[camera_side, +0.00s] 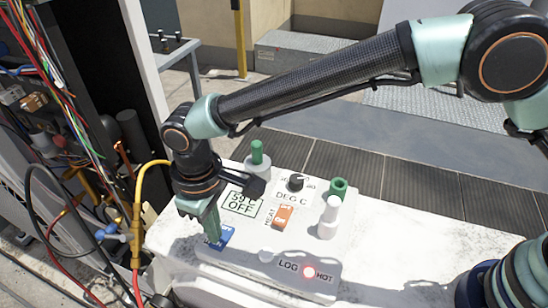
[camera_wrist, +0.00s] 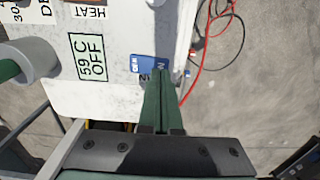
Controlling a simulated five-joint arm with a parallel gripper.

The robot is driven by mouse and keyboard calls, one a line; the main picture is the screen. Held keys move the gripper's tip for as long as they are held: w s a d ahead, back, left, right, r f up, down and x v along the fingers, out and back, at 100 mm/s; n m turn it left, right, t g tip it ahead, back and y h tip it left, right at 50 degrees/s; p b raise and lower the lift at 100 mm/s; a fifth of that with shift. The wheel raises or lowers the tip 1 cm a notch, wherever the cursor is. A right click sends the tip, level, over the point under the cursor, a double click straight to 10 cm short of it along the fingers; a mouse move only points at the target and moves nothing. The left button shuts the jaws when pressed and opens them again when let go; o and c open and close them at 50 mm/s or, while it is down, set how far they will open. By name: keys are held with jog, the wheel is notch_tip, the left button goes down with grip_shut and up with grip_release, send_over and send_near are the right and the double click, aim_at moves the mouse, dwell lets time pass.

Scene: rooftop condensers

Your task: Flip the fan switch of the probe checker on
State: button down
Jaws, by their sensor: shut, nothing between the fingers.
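The probe checker (camera_side: 305,237) is a pale panel box with a display reading 59 C OFF (camera_side: 243,204). A blue rocker switch (camera_side: 226,235) sits at its front left corner; its lettering is partly covered, and I cannot tell which way it is tipped. The blue switch also shows in the wrist view (camera_wrist: 150,62), just beyond my fingertips. My gripper (camera_side: 213,238) is shut and empty, pointing down at the blue switch. In the wrist view, my gripper (camera_wrist: 160,82) overlaps the label beside that switch. Contact cannot be told.
Cables and an open cabinet are left.

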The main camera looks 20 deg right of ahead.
jog(key=shift+f, duration=1)
dwell(0.8)
jog(key=shift+r, duration=3.55)
